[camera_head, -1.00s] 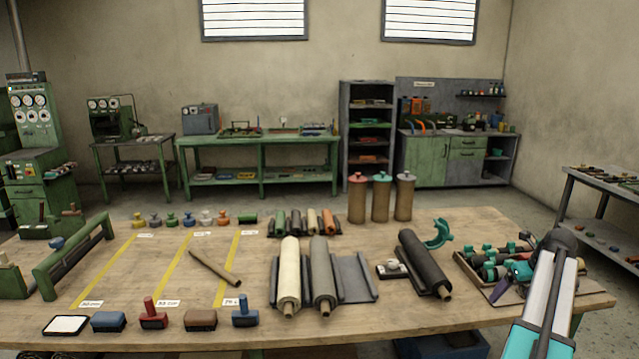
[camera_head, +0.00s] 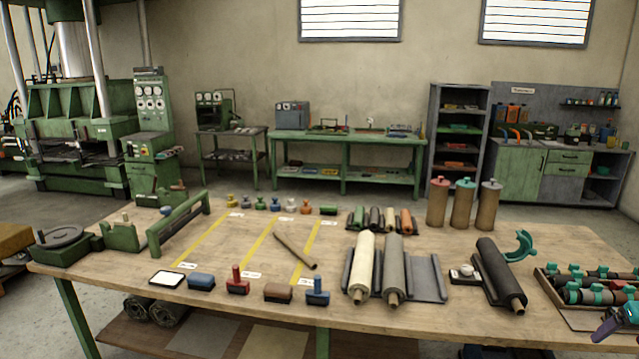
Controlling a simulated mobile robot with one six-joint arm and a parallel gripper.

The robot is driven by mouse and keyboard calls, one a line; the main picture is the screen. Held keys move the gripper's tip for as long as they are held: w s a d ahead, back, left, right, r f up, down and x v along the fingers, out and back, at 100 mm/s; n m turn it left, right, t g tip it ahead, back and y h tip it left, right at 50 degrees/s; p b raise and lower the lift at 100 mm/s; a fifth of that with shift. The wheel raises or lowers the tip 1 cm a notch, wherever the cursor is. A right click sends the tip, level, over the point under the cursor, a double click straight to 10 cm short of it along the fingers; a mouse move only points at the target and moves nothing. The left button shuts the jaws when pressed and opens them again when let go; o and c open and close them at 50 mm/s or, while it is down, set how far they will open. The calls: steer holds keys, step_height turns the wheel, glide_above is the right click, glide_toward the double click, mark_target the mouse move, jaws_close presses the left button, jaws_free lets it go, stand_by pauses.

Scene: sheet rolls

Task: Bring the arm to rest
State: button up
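Only a small part of my arm's end shows, at the lower right edge of the head view. My gripper (camera_head: 612,328) appears there as a dark and purple piece in front of the tray of teal-clamped rolls (camera_head: 562,313). Its fingers are too small and cut off to tell open from shut, or whether it holds anything. The rest of my arm is out of view.
The wooden table (camera_head: 210,318) carries a cream roll (camera_head: 362,268), a grey roll (camera_head: 393,270), a black roll (camera_head: 500,273), a thin brown tube (camera_head: 295,250) and several stamp-like blocks along the front. A teal hook-shaped piece (camera_head: 521,246) lies behind the black roll.

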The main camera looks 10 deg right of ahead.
steer(key=w+a+f+n+g+y, duration=0.1)
steer(key=w+a+f+n+y, duration=0.2)
steer(key=w+a+f, duration=1.25)
steer(key=w+a+f+n+g, duration=0.1)
steer(key=a+f, duration=0.4)
steer(key=a, duration=0.4)
steer(key=a+f+n+g+y+b, duration=0.1)
steer(key=a+f+n, duration=0.1)
steer(key=a+f, duration=0.45)
steer(key=w+a+f+n+g, duration=0.1)
steer(key=a+f, duration=0.2)
steer(key=a, duration=0.7)
steer(key=s+a+f+n+g, duration=0.2)
steer(key=s+a+f+n, duration=0.4)
steer(key=a, duration=0.5)
steer(key=s+a+f+n+g, duration=0.25)
steer(key=s+a+f, duration=0.35)
steer(key=a+f, duration=0.3)
steer(key=s+a+f+n+g+h, duration=0.1)
steer(key=s+a+f+n, duration=0.1)
steer(key=s+n, duration=0.8)
steer(key=s+a+f+n+h+b, duration=0.1)
steer(key=s+a+n, duration=0.4)
steer(key=s+n, duration=0.5)
steer(key=f+n, duration=0.1)
steer(key=n, duration=0.3)
steer(key=shift+a+f+g+h, duration=0.2)
steer(key=shift+f+g+h, duration=0.05)
steer(key=shift+g+h, duration=0.1)
